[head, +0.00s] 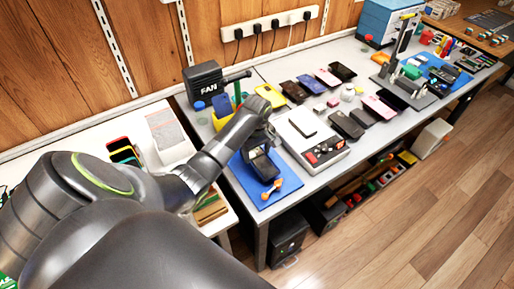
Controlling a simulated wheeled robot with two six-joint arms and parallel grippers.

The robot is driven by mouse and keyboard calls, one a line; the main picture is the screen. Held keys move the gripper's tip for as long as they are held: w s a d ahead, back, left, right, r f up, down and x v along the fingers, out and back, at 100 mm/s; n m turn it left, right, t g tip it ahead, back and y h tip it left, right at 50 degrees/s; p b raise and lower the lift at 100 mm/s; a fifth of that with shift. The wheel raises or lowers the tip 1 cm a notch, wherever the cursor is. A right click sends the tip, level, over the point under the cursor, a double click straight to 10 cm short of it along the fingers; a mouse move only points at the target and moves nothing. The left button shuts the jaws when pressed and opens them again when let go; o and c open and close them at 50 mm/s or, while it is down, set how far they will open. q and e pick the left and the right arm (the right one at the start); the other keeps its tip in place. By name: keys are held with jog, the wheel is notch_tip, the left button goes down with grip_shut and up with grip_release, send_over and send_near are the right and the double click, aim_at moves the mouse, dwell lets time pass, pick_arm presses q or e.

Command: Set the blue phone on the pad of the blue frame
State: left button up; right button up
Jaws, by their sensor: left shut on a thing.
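My left arm reaches from the lower left to the blue mat (285,197) at the left end of the grey table. My left gripper (262,152) is low over this mat and shut on a dark, flat thing (265,167). The wrist hides much of that thing, so I cannot tell its colour well or whether it touches what lies below. A dark blue phone (311,84) lies in the back row of phones. A blue upright piece (222,105) shows behind my forearm; I cannot tell whether it is the blue frame. My right gripper is out of view.
A white device (318,152) with red buttons stands right of the mat, and an orange-ended tool (272,190) lies on the mat. Several phones lie farther right. A black FAN box (205,82) stands behind. A power strip (268,24) is on the wall.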

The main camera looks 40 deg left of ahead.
pick_arm(q)
jog(key=o, duration=1.4)
jog(key=shift+r+p, duration=0.65)
jog(key=shift+p, duration=0.45)
notch_tip(320, 180, up, 7)
jog(key=p, duration=0.9)
jog(key=shift+f, duration=0.15)
dwell(0.5)
